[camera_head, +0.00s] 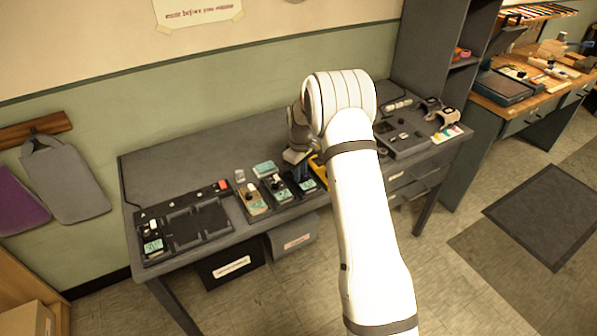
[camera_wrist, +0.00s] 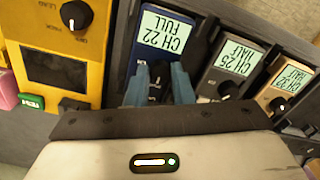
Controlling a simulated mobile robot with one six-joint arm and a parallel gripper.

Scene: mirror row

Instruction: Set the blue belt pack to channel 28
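The blue belt pack (camera_wrist: 165,35) stands in a dark rack in the wrist view, its lit display reading CH 22 FULL. Its dark knob (camera_wrist: 158,78) shows between the two fingers of my gripper (camera_wrist: 159,88). One finger is on each side of the knob. The gap is about the knob's width, and I cannot tell whether both fingers touch it. In the head view the blue pack (camera_head: 306,185) is near the table's front edge, just below my gripper (camera_head: 297,157), and is partly hidden by it.
A grey pack (camera_wrist: 232,65), reading CH 25 HALF, and a tan pack (camera_wrist: 290,80) sit beside it. A yellow device (camera_wrist: 60,50) with knobs and a dark screen is close on the other side.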

